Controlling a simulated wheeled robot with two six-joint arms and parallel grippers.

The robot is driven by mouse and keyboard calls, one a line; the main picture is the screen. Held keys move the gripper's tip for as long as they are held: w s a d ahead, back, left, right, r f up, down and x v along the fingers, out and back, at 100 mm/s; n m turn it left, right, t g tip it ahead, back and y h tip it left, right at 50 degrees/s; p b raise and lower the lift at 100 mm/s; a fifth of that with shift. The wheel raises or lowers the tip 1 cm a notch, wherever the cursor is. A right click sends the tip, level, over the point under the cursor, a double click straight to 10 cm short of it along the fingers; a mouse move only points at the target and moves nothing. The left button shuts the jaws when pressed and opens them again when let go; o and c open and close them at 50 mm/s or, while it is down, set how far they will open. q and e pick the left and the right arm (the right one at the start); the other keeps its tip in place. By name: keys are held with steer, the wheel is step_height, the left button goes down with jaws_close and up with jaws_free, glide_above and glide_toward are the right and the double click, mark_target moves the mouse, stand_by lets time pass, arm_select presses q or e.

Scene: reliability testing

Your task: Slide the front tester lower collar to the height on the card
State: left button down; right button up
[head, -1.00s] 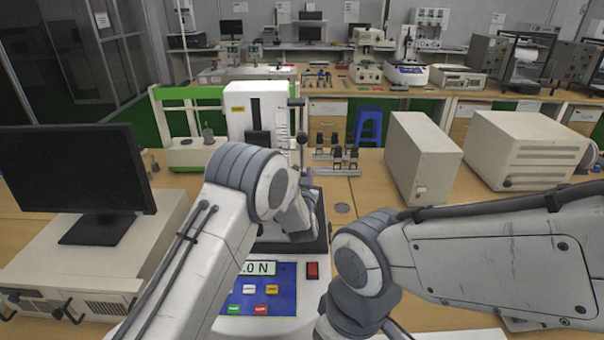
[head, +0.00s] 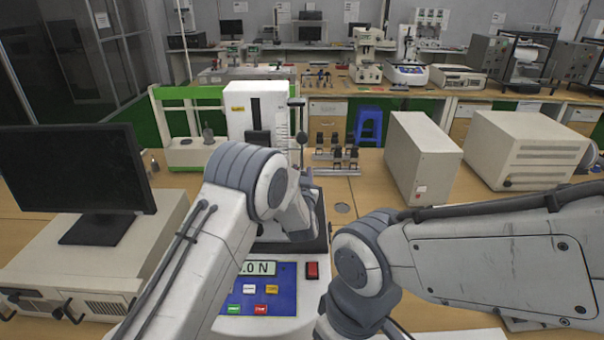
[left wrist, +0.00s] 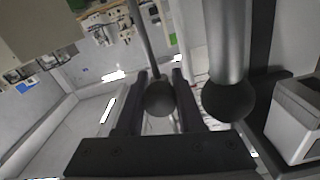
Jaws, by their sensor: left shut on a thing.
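The front tester (head: 238,112) stands in the middle of the head view, with a white column, a dark slot and a scale (head: 283,122). A dark round knob (head: 302,138) shows beside the scale. My left gripper (head: 307,174) is beside the column, partly hidden by its own wrist. In the left wrist view its two fingers (left wrist: 161,84) are shut on a dark ball knob (left wrist: 159,99) at a thin rod. The lower collar itself cannot be made out clearly. A second dark ball (left wrist: 228,101) sits just right of the fingers. The right gripper and the card are not visible.
The tester's blue panel (head: 285,296) lies in front, below my left wrist. A monitor (head: 78,170) stands at left. Beige boxes (head: 420,165) (head: 520,150) stand at right. Small dark fixtures (head: 337,155) are behind the gripper. Bare table shows right of the tester.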

arm_select(q)
step_height(320, 180, up, 2)
steer(key=c, duration=0.8)
jaws_free()
steer(key=s+b, duration=0.4)
steer(key=s, duration=0.6)
steer(key=shift+s, duration=0.25)
